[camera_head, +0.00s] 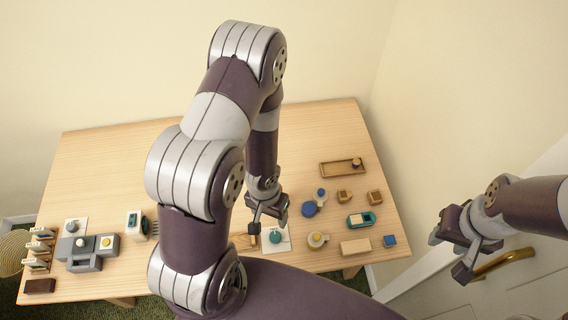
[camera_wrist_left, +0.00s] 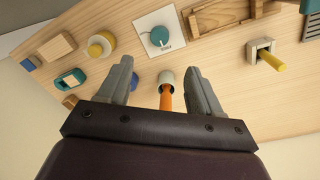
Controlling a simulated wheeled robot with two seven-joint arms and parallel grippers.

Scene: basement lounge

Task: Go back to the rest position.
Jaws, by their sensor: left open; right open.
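My left gripper (camera_head: 266,218) hangs low over the table (camera_head: 95,160), close to a white plate with a teal knob (camera_head: 276,237). In the left wrist view its two fingers (camera_wrist_left: 160,75) are apart. The teal knob (camera_wrist_left: 160,36) lies beyond the fingertips. My right gripper (camera_head: 462,246) is open and empty, off the right side of the table, in front of a white door.
Grey blocks (camera_head: 88,248) and a small rack (camera_head: 40,248) stand at the left. At the right are a wooden tray (camera_head: 342,168), a teal case (camera_head: 361,220), a wooden block (camera_head: 355,247) and a blue cube (camera_head: 390,241). A brass door handle (camera_head: 505,262) is near my right gripper. The table's back left is clear.

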